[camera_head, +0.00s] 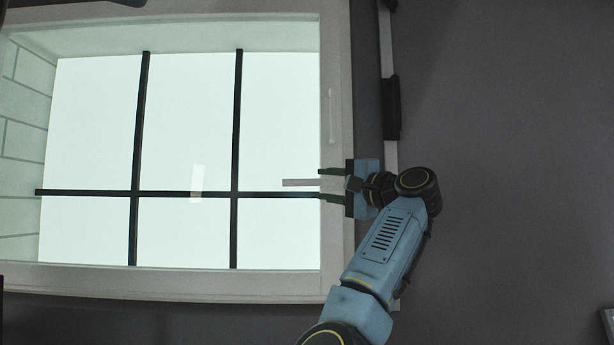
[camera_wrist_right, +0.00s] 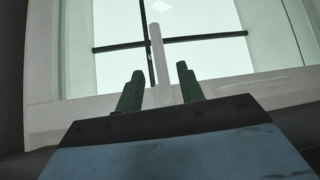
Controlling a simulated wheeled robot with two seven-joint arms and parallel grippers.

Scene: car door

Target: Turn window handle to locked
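A window with dark bars stands in a pale frame (camera_head: 170,282) in the head view. A thin grey window handle (camera_head: 300,182) points sideways to the left from the frame's right side, over the glass. In the right wrist view the handle (camera_wrist_right: 157,55) shows as a pale bar running up between my fingers. My right gripper (camera_head: 321,184) is at the frame's right side with its fingers above and below the handle. The fingers (camera_wrist_right: 160,85) stand apart, with a visible gap on each side of the bar. The handle's base is hidden by the gripper. My left gripper is not in view.
A slim pale vertical fitting (camera_head: 332,115) is on the frame above my right gripper. A dark fixture (camera_head: 391,108) is on the pale strip to the right of the window. The grey wall (camera_head: 510,150) to the right is bare.

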